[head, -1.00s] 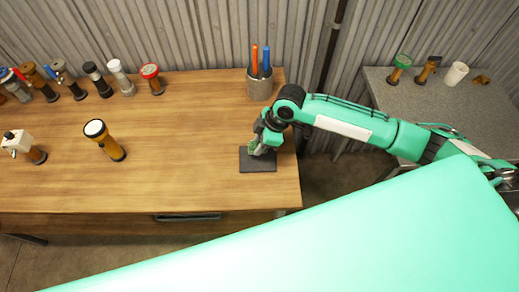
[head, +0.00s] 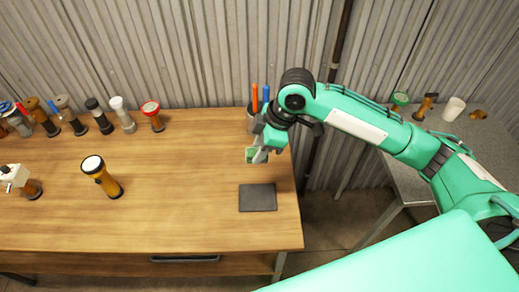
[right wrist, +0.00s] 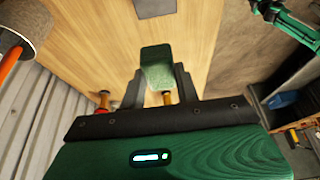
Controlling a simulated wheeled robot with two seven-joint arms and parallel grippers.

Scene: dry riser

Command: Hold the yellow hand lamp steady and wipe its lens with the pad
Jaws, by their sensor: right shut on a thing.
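The yellow hand lamp (head: 103,178) stands on the left part of the wooden table, with a black base and a pale round lens facing up. My right gripper (head: 258,156) is shut on the green pad (head: 251,154) and holds it above the table, far to the right of the lamp. The pad (right wrist: 158,68) shows between the fingers in the right wrist view. A dark flat mat (head: 258,198) lies bare on the table in front of the gripper. My left gripper is not in view.
Several lamps line the table's back edge, including a red-rimmed one (head: 152,115). A white-headed device (head: 18,178) stands at the far left. A grey pot (head: 253,122) with pens is behind my right gripper. The table between lamp and mat is clear.

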